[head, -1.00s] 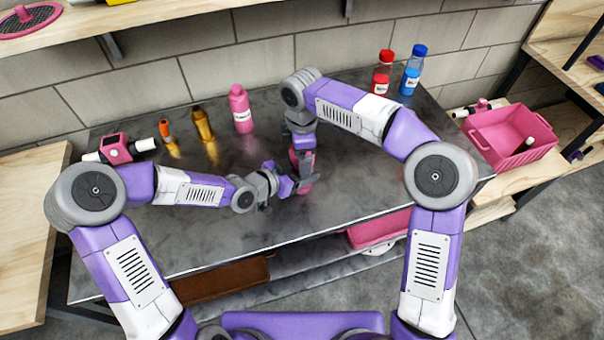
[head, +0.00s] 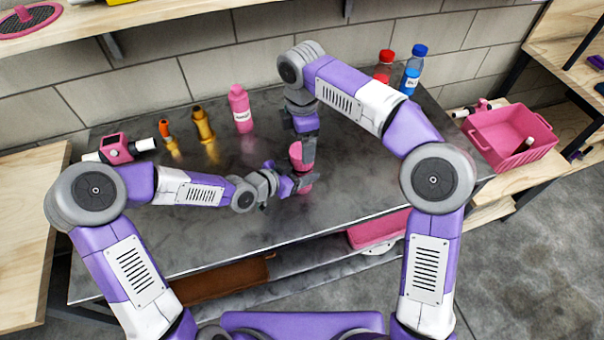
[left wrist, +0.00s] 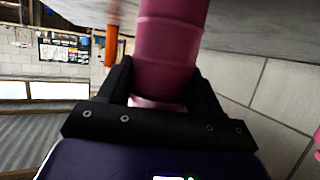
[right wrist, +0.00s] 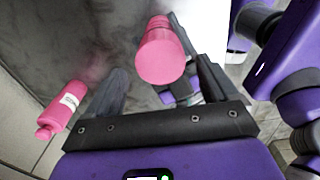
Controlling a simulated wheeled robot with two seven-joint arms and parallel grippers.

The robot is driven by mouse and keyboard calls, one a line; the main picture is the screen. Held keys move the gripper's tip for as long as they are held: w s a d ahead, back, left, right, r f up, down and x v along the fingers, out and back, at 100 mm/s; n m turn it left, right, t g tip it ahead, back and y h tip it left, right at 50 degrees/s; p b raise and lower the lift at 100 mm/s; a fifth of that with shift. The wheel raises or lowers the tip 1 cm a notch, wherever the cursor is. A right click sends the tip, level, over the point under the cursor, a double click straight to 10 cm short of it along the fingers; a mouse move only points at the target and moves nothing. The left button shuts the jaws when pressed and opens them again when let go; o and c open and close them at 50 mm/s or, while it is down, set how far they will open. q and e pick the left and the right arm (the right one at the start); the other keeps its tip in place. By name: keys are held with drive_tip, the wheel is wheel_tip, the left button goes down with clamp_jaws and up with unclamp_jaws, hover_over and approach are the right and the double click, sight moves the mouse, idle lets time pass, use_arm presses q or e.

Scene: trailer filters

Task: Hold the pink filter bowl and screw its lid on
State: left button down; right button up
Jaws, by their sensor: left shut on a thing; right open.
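The pink filter bowl (head: 305,188) stands upright over the middle of the workbench. My left gripper (head: 297,184) is shut around it; in the left wrist view the bowl (left wrist: 168,60) sits between both black fingers. A pink round piece, seemingly the lid (head: 295,152), shows above the bowl in line with it. My right gripper (head: 304,158) points down over it, open. In the right wrist view the lid's round pink top (right wrist: 160,62) lies between the spread fingers, closer to the right one. The fingers partly hide the joint, so I cannot tell how tightly the lid sits.
A pink labelled bottle (head: 241,110), a gold bottle (head: 203,124) and an orange-capped one (head: 166,134) stand at the back left. A pink filter housing (head: 116,148) lies left of them. Red and blue bottles (head: 411,75) stand at the back right. A pink crate (head: 510,140) is far right.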

sight(302, 173)
wheel_tip(302, 173, up, 2)
drive_tip(key=n, duration=0.4)
drive_tip(key=shift+r+n, duration=0.25)
drive_tip(key=shift+n, duration=0.15)
drive_tip(key=shift+f, duration=4)
drive_tip(key=c, duration=1.1)
drive_tip(key=m, duration=0.4)
drive_tip(key=shift+m, duration=0.4)
drive_tip(key=o, duration=1.2)
